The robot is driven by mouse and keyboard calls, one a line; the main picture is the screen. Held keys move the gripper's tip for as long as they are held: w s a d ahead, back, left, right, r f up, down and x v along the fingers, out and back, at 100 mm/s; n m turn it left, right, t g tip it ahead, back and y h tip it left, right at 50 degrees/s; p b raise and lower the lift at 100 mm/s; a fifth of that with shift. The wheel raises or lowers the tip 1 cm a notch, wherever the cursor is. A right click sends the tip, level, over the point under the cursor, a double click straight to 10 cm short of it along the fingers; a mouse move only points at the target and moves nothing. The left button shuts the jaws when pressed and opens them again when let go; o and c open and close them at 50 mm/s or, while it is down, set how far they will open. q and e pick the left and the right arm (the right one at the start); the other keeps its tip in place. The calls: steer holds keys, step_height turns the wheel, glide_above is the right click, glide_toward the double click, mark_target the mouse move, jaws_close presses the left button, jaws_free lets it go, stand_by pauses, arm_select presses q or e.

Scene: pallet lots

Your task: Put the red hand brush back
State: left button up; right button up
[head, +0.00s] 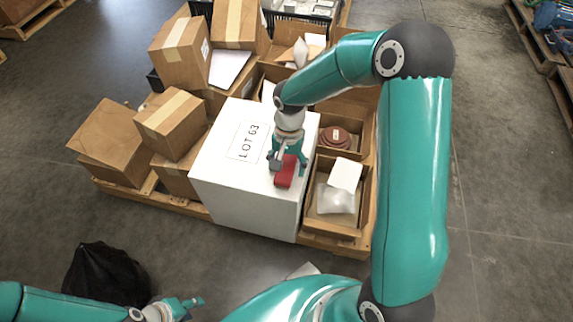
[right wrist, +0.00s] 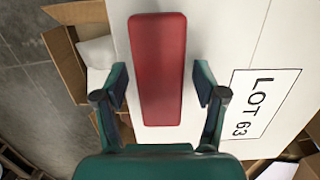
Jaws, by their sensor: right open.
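The red hand brush (head: 285,171) lies on top of the white box marked LOT 63 (head: 222,175), near its right edge. In the right wrist view the brush (right wrist: 158,65) shows as a long red block on the white top. My right gripper (head: 288,158) is over the brush and partly hides it in the head view. In the right wrist view its open fingers (right wrist: 160,88) stand on either side of the brush, with a gap at each side. My left gripper (head: 190,305) is low at the bottom left of the head view, away from the box; its jaw opening is unclear.
The white box stands on a wooden pallet (head: 192,208) among brown cartons (head: 172,124). Open cartons to its right hold a dark red round thing (head: 336,137) and white packing (head: 336,199). A black bag (head: 106,274) lies on the floor.

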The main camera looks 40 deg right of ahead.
mark_target(288, 161)
steer(key=shift+r, duration=0.15)
step_height(288, 161, up, 12)
steer(key=d+p, duration=0.1)
steer(key=p, duration=0.2)
steer(key=shift+w+p, duration=0.3)
steer(key=shift+w, duration=0.15)
